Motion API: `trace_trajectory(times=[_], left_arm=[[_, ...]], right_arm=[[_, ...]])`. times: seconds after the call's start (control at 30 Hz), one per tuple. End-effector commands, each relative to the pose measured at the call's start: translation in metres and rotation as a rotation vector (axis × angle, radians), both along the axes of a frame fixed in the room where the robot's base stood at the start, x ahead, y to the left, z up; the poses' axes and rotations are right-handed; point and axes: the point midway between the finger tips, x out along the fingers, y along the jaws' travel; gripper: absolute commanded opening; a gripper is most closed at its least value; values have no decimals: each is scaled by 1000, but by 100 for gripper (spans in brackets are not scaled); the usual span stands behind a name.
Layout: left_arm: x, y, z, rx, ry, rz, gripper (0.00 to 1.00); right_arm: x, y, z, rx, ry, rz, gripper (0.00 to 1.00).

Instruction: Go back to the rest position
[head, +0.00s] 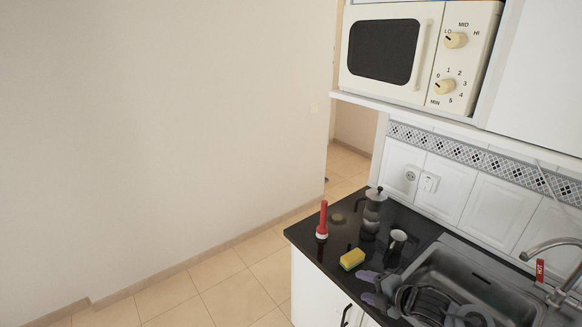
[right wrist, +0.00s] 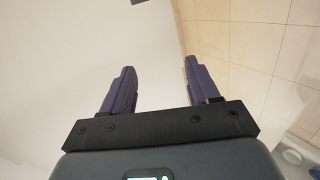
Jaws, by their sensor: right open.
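My right gripper (head: 366,287) shows at the bottom right of the head view, with its purple fingers over the front part of the black counter, near the sink. In the right wrist view its two fingers (right wrist: 160,78) are spread wide with nothing between them; beyond them are a pale plain surface and floor tiles. The gripper is open and empty. Its dark wrist covers part of the sink. My left gripper is in neither view.
The black counter (head: 310,246) holds a red flashlight (head: 322,222), a yellow sponge (head: 352,259), a moka pot (head: 374,205) and a mug (head: 397,241). The sink (head: 480,275) and faucet (head: 550,247) are at right. A microwave (head: 420,50) sits above. The tiled floor (head: 215,290) at left is clear.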

Motion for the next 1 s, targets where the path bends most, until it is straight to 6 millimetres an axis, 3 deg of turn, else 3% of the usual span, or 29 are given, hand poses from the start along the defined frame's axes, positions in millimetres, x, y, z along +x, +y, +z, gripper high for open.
trace_trajectory(times=[0.13,0.3,0.4,0.53,0.63,0.67,0.7,0.87,1.0], left_arm=[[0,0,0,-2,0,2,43],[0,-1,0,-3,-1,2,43],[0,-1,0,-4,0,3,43],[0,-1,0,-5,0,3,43],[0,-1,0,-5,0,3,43],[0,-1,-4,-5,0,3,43],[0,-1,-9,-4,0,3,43],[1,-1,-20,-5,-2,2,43],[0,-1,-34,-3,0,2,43]], right_arm=[[26,-75,-10,79,174,-504,60],[15,-154,-21,253,344,-1097,60],[-3,-184,-27,356,414,-1375,60],[-29,-209,-33,487,488,-1692,60],[-52,-220,-37,588,539,-1921,60],[-59,-216,-48,595,552,-1944,60],[-67,-205,-63,581,559,-1916,60],[-101,-171,-103,562,591,-1854,60],[-142,-137,-140,552,633,-1800,60]])
